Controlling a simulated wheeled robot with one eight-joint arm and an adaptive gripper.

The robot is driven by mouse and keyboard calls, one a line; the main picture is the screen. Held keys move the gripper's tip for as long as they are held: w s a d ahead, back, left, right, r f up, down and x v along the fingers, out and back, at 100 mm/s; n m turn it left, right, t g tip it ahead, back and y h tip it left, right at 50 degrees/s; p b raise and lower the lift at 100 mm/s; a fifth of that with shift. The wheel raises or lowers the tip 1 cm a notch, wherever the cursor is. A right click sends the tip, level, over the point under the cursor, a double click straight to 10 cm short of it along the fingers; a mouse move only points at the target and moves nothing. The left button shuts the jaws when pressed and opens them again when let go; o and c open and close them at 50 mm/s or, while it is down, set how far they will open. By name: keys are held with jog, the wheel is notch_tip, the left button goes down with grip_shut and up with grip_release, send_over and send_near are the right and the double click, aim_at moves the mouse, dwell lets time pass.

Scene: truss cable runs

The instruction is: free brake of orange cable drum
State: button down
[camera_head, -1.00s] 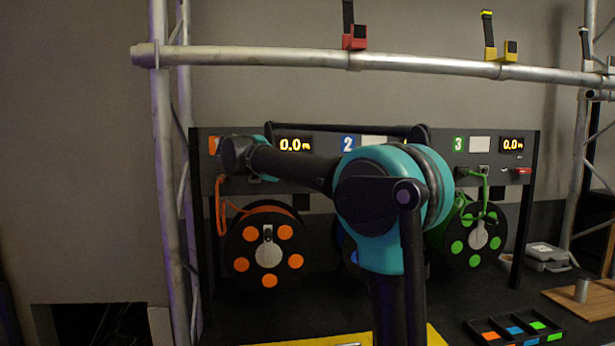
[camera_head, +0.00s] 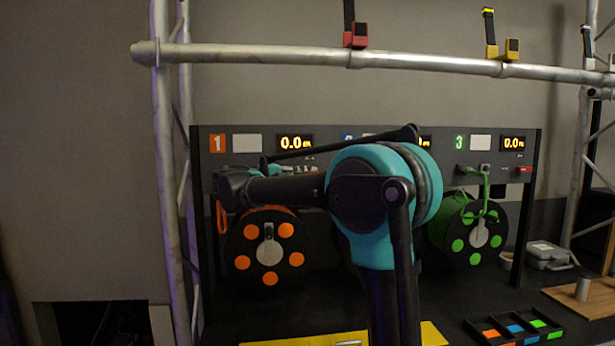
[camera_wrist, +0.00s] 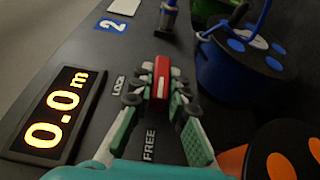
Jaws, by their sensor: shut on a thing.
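The orange cable drum (camera_head: 269,252), black with orange spots, stands under panel position 1 in the head view. Part of it shows at the lower right of the wrist view (camera_wrist: 285,152). Its red brake lever (camera_wrist: 161,76) is on the panel in the wrist view, beside the word LOCK; the word FREE is nearer the camera. My gripper (camera_wrist: 158,90) is shut on the lever, with a finger on either side. In the head view my arm hides the gripper and this lever.
The orange display (camera_head: 295,143) reads 0.0 m. The blue drum (camera_wrist: 240,68) is beside the lever's far end in the wrist view. The green drum (camera_head: 470,236) stands at right. A truss bar (camera_head: 420,62) crosses above; a sorting tray (camera_head: 480,342) lies at lower right.

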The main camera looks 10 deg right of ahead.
jog(key=c, duration=1.5)
grip_release()
jog(key=shift+a, duration=0.1)
jog(key=v, duration=1.1)
jog(key=shift+s+a, duration=0.25)
jog(key=shift+a, duration=0.1)
jog(key=shift+a, duration=0.1)
